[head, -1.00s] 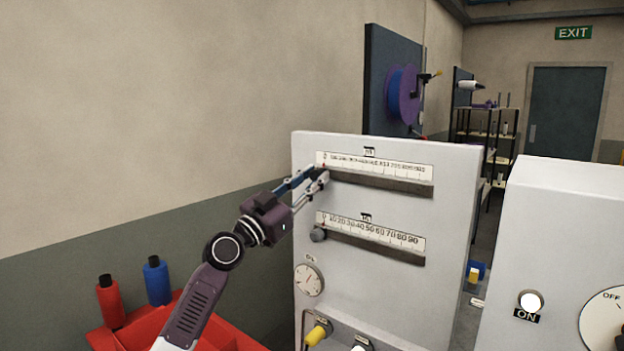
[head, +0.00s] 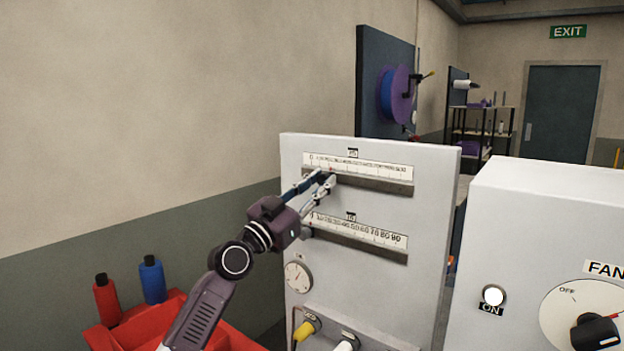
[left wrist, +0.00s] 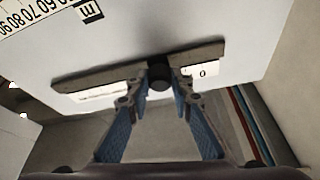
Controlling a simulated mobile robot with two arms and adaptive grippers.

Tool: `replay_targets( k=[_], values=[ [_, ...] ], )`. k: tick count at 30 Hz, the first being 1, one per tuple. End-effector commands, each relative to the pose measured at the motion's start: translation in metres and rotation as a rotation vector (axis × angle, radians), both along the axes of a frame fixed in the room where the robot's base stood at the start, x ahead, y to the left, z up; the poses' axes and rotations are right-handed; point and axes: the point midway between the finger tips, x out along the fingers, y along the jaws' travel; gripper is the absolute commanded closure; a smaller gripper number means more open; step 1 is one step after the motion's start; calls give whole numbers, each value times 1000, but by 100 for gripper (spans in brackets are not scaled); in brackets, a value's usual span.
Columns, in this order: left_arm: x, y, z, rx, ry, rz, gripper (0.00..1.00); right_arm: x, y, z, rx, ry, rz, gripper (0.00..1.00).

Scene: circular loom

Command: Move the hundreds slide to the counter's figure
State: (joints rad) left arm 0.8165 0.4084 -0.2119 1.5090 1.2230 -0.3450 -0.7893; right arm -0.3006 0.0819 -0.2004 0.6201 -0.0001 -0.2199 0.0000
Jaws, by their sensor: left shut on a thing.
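The upper slide (left wrist: 160,74) is a dark round knob on a dark slot under the upper scale (head: 385,169), whose figures run from 0 into the hundreds. My left gripper (head: 329,178) is shut on this knob. It stands a short way right of the 0 mark, at the low end of the scale; the exact figure is too small to read. In the left wrist view, the knob sits between both fingertips and the 0 lies beside it. The lower slide knob (head: 307,232) rests at the left end of the tens scale. My right gripper is not in view.
The white panel (head: 425,215) also bears a small dial (head: 298,276) and a yellow plug (head: 306,330). A cabinet with a FAN knob (head: 595,333) and a lit ON button (head: 494,296) stands at the right. A red bin (head: 172,306) and bottles are lower left.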

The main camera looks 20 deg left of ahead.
Motion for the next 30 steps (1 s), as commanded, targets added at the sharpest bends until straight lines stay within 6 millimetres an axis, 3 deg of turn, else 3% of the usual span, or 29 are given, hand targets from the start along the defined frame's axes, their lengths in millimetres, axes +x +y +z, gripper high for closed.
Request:
replay_targets(
  k=[6, 7, 12, 17, 23, 30],
  values=[
    [-1, 1, 2, 1, -5, 1, 100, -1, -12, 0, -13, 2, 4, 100],
    [0, 1, 2, 1, -5, 1, 78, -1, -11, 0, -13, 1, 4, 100],
    [0, 1, 2, 0, -5, 2, 61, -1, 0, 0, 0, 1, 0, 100],
    [-1, 1, 3, 0, -5, 2, 61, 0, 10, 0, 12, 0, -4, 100],
    [-4, 3, 0, 0, -4, 2, 61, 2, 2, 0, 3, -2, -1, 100],
    [-34, 18, -14, 4, -3, 4, 61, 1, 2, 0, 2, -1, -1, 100]
  ],
)
